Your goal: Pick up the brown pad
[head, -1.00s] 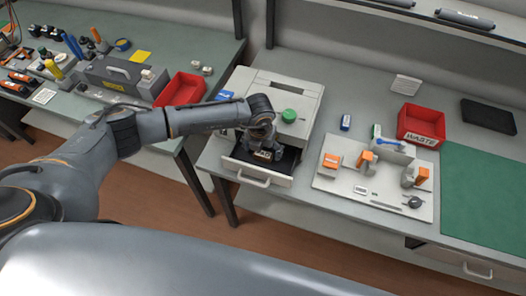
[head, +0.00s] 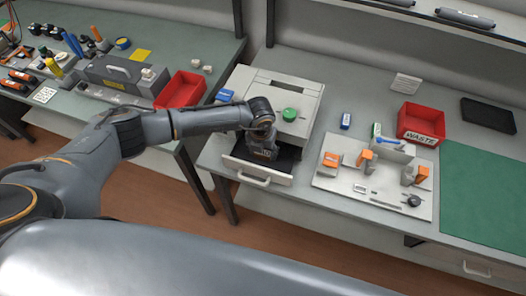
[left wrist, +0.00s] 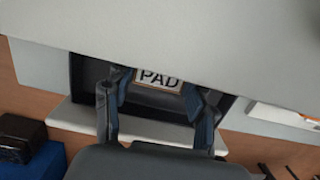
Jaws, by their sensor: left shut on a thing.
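The brown pad (left wrist: 160,79) shows in the left wrist view as a small brown-edged piece with a pale label reading PAD. It is between the fingers of my left gripper (left wrist: 157,90), which is shut on it. In the head view my left gripper (head: 262,150) points down over the dark open drawer (head: 285,160) of the white printer (head: 262,85). The pad is hidden behind the gripper there. Part of the pad is cut off by the printer body in the wrist view. My right gripper is not in view.
The drawer's pale front with its handle (head: 262,180) is close below the gripper. A pale board with orange-topped holders (head: 330,180) and a red WASTE bin (head: 418,122) stand to the right. The green mat (head: 485,200) is clear.

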